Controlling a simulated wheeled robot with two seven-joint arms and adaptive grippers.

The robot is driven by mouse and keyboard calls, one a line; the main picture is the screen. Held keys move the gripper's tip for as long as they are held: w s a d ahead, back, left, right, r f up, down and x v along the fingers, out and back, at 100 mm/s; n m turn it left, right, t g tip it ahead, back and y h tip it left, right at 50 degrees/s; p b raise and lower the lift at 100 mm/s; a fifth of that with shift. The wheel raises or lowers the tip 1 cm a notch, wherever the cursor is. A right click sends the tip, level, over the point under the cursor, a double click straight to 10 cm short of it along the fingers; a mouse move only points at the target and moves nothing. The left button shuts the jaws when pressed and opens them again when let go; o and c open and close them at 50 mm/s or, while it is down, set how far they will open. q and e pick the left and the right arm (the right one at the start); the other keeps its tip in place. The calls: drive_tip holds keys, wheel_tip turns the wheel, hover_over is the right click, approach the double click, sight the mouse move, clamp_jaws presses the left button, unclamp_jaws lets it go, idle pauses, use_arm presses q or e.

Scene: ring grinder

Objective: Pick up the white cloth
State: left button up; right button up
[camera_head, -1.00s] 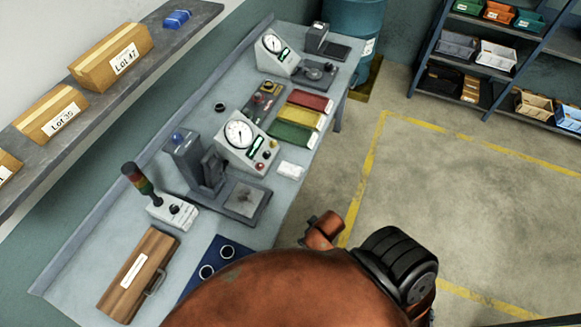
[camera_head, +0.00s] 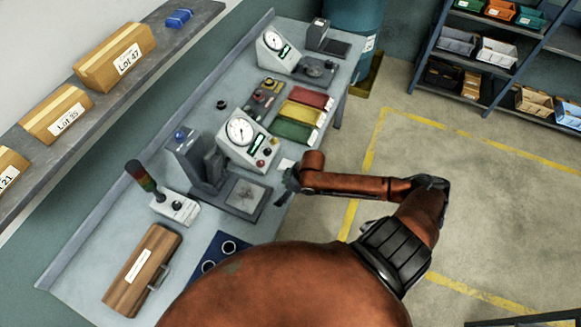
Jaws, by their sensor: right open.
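The white cloth (camera_head: 286,164) is a small pale patch on the bench near its front edge, beside the dial gauge box. My right arm and gripper partly cover it. My right gripper (camera_head: 289,182) is dark and small in view, at the bench's front edge just below the cloth. It is open with nothing seen in it. I cannot tell whether it touches the cloth. My left gripper is out of view.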

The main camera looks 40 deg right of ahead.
drive_tip(key=shift+m+h, duration=0.5)
drive_tip(key=shift+m, duration=0.2)
drive_tip(key=w+d+r, duration=0.1)
drive_tip(key=d, duration=0.3)
drive_tip(key=w+d+r, duration=0.2)
drive_tip(key=d, duration=0.2)
drive_tip(key=w+d+r, duration=0.2)
drive_tip(key=d, duration=0.2)
drive_tip(key=shift+w+d+r, duration=0.1)
drive_tip(key=shift+d+r, duration=0.05)
drive_tip(key=shift+d, duration=0.05)
drive_tip(key=shift+w+d+f, duration=0.1)
drive_tip(key=shift+w+f, duration=0.1)
drive_tip(key=shift+f, duration=0.05)
drive_tip(key=x, duration=0.2)
drive_tip(key=p+x, duration=0.1)
drive_tip(key=x, duration=0.4)
drive_tip(key=shift+w+d+r, duration=0.1)
drive_tip(key=shift+w, duration=0.15)
drive_tip(key=c, duration=1.2)
drive_tip(key=shift+o, duration=0.2)
